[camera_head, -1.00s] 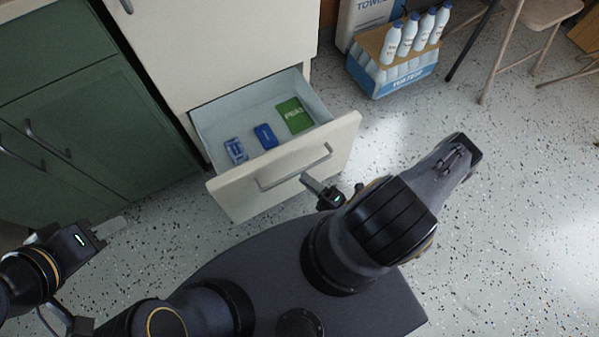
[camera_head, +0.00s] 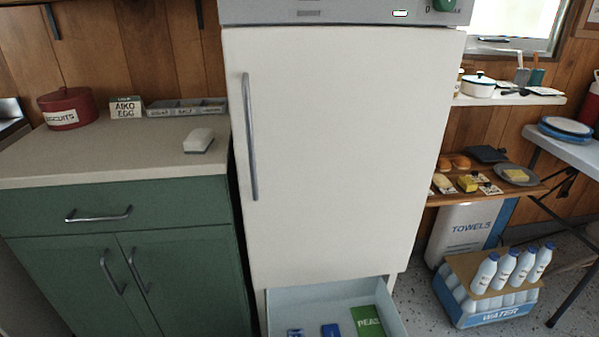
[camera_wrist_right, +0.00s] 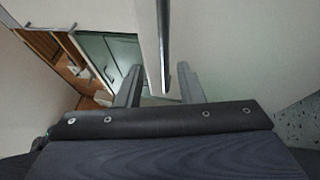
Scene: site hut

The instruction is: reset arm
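The white fridge (camera_head: 335,150) stands upright in the middle of the head view, its upper door shut against the body. Its lower drawer (camera_head: 322,298) is pulled out at the bottom of the picture, with its front cut off. Neither gripper shows in the head view. In the right wrist view my right gripper (camera_wrist_right: 160,88) is open, with its two fingers apart. A grey handle bar (camera_wrist_right: 163,40) on a pale front lies between the fingers in the picture; I cannot tell how close it is. My left gripper is out of view.
The open drawer holds a green peas pack (camera_head: 368,321) and blue packs (camera_head: 331,330). A green cabinet (camera_head: 190,265) stands left, with a white block (camera_head: 199,139) on its counter. A water bottle crate (camera_head: 492,311) sits on the floor at right.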

